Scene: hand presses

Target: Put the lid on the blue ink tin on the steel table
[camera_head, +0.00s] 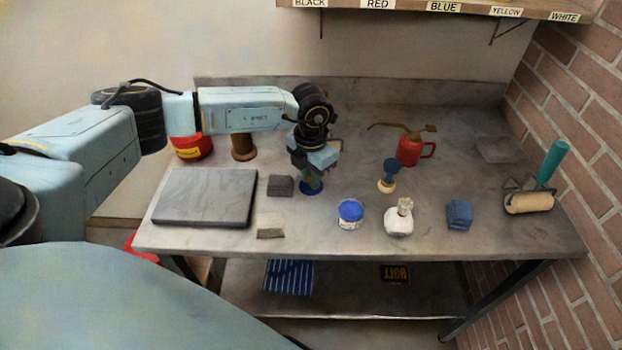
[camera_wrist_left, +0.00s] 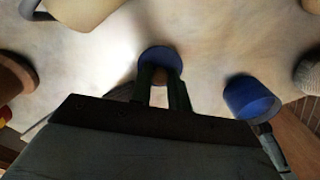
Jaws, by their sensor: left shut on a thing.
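The blue ink tin (camera_head: 350,213) stands open on the steel table (camera_head: 330,240), its blue ink showing on top and its side whitish. My left gripper (camera_head: 313,176) is shut on a round blue lid (camera_head: 311,188), to the left of the tin and a little farther back. The lid, low over the table or on it, also shows between the fingertips in the left wrist view (camera_wrist_left: 160,57). The fingers cover part of it, and its contact with the table is unclear. My right gripper is not in view.
A blue-headed dabber (camera_head: 388,175) and a red oil can (camera_head: 411,150) are behind. Left are a grey slab (camera_head: 206,197), a dark block (camera_head: 280,186) and a pale block (camera_head: 270,226).

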